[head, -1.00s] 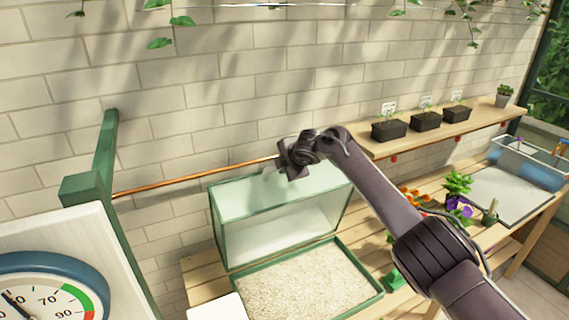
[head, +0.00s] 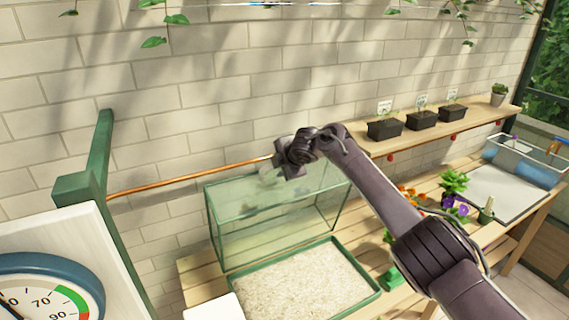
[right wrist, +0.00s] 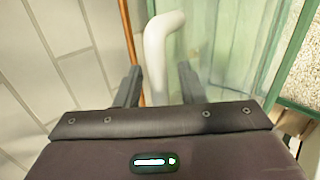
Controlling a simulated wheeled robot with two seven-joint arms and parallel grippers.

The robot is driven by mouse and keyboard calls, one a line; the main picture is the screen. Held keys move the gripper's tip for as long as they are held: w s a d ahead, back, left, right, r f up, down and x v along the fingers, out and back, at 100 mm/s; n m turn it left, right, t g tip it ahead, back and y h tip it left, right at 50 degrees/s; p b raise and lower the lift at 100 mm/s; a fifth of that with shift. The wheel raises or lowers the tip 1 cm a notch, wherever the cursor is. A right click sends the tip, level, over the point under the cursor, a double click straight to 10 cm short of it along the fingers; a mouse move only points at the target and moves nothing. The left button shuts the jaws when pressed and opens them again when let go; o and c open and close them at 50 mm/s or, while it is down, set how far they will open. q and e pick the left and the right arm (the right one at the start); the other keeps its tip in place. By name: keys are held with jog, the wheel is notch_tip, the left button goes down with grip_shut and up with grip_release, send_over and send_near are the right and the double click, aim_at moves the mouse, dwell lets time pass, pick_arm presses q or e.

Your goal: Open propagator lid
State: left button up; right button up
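The propagator's clear, green-edged lid (head: 232,222) stands raised at the back edge of its green tray (head: 352,272), so the tray's pale gravel is uncovered. The lid also shows in the right wrist view (right wrist: 238,45). My right gripper (head: 274,166) is at the upper part of the lid, by its pale handle (head: 266,177). In the right wrist view, the bent white handle (right wrist: 155,58) lies between the two fingers of my right gripper (right wrist: 159,84). The fingers are apart, with a gap on the handle's right side. My left gripper is out of view.
A copper pipe (head: 190,177) runs along the brick wall behind the lid. A dial gauge (head: 45,290) stands at the lower left near a green post (head: 88,190). Potted plants (head: 452,188) and a shelf with black pots (head: 421,120) are to the right.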

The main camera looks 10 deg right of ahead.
jog(key=shift+s+d+r, duration=0.15)
jog(key=shift+s+r, duration=0.05)
jog(key=shift+s, duration=0.05)
jog(key=b+v, duration=0.2)
jog(key=v, duration=0.4)
jog(key=shift+r+b, duration=0.2)
jog(key=shift+b, duration=0.1)
jog(key=shift+s, duration=0.1)
